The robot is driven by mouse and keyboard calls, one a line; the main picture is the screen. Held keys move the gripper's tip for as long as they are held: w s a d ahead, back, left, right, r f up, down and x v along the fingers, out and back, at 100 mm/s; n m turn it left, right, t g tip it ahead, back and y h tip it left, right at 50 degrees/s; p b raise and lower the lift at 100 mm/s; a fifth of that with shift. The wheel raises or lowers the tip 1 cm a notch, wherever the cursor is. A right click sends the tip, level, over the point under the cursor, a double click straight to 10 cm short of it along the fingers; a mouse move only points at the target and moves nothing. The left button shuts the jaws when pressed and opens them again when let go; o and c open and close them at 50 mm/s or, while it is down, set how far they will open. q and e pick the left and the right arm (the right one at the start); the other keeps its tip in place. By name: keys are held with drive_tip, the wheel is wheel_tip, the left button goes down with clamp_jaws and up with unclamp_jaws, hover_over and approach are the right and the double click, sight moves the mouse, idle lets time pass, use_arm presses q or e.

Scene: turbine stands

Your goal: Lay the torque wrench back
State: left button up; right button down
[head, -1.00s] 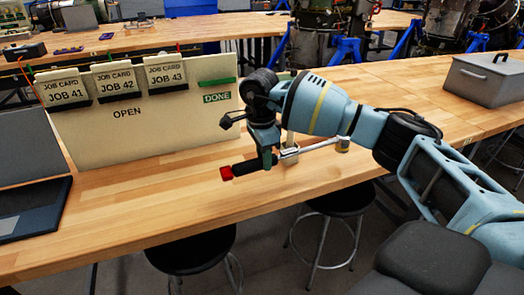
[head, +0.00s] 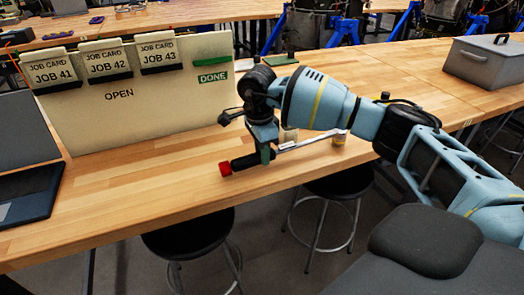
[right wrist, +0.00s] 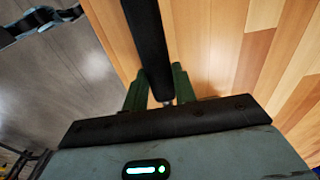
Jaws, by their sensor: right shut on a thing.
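My right gripper (head: 266,154) is shut on the torque wrench (head: 305,141), at its black handle. The wrench has a red end at the left, and its silver shaft runs right to the head, low over the wooden bench (head: 130,205) near its front edge. I cannot tell whether it touches the bench. In the right wrist view the black handle of the wrench (right wrist: 148,40) stands between the green fingers of my right gripper (right wrist: 158,95). My left gripper is not in view.
A cream board (head: 130,115) with several job cards stands at the back left. A laptop (head: 28,190) lies at the far left. A grey metal box (head: 485,62) stands at the right. Black stools (head: 190,235) stand below the front edge. Bare bench lies before the board.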

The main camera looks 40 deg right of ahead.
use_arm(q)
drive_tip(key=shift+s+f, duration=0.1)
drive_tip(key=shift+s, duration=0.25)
use_arm(e)
drive_tip(key=shift+f, duration=0.15)
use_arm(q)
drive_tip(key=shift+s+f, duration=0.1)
use_arm(e)
drive_tip(key=shift+f, duration=0.3)
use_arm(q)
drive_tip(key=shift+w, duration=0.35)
use_arm(e)
drive_tip(key=shift+s+a+f, duration=0.1)
drive_tip(key=shift+s+f, duration=0.1)
drive_tip(key=shift+f, duration=0.2)
drive_tip(key=c, duration=1.5)
unclamp_jaws()
drive_tip(key=o, duration=0.4)
drive_tip(key=shift+w, duration=0.2)
drive_tip(key=shift+o, duration=0.2)
drive_tip(key=shift+r, duration=0.1)
drive_tip(key=shift+o, duration=0.9)
drive_tip(key=shift+s, duration=0.1)
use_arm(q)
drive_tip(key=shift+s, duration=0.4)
use_arm(e)
drive_tip(key=shift+r, duration=0.15)
